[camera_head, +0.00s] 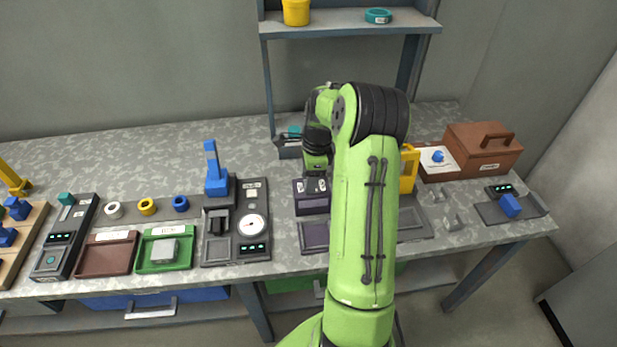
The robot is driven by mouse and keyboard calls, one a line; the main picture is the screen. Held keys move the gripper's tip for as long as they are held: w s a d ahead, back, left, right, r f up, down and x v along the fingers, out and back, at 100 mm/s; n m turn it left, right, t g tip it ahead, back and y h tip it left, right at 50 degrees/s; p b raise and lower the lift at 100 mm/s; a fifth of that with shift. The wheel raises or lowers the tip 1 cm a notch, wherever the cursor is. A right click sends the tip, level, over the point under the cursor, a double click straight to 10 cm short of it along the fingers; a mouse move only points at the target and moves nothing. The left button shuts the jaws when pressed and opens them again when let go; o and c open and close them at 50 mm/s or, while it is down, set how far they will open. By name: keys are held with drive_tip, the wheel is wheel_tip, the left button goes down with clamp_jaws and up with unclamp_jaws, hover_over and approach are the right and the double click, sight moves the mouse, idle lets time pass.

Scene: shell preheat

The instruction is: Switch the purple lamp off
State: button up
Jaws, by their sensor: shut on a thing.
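A dark purple box (311,205) with small white labels on its upper face stands on the bench, left of my arm. A flat dark purple panel (314,237) lies in front of it. I cannot tell which of them is the purple lamp, or whether it is lit. My gripper (317,177) points down at the top of the dark purple box. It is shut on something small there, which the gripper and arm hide. My green arm also covers the area to the right of the box.
A grey device with a round gauge (252,224) and a blue handle (216,182) stand to the left. A yellow block (409,168) stands close to my arm on the right. A brown box (484,148) is at the right back. A shelf (349,22) hangs above.

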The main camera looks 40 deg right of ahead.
drive_tip(key=o, duration=1.1)
drive_tip(key=shift+c, duration=0.2)
wheel_tip(320, 180, up, 16)
drive_tip(key=s+d+p, duration=0.1)
drive_tip(key=p, duration=0.2)
drive_tip(key=shift+d+f+p, duration=0.15)
drive_tip(key=shift+d+p, duration=0.2)
drive_tip(key=shift+d, duration=0.05)
